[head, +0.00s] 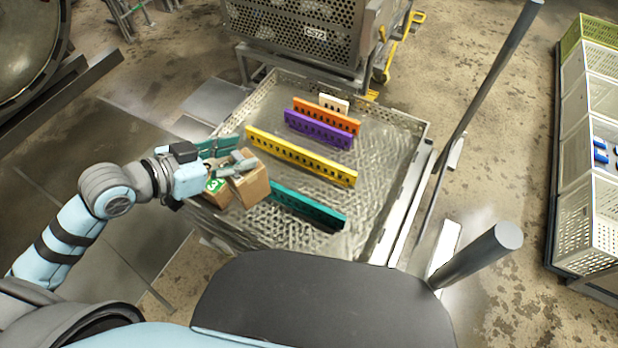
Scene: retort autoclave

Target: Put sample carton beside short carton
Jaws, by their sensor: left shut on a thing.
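My left gripper (238,164) is over the left side of the metal tray (385,112), shut on a plain brown carton (252,187), with its fingers across the carton's upper part. A second brown carton (215,190) with a green label marked with a white figure shows just left of it, partly hidden by the gripper and the first carton. The two look close together; I cannot tell whether they touch, or whether the held carton rests on the tray. No readable name tells which is the sample carton and which the short one. My right gripper is out of view.
Slotted bars stand in the tray: teal (308,206), yellow (300,157), purple (318,130), orange (326,116) and white (334,103). Another teal piece is behind the gripper. A perforated metal basket (290,25) stands behind. White crates (600,215) are at right. The tray's right side is clear.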

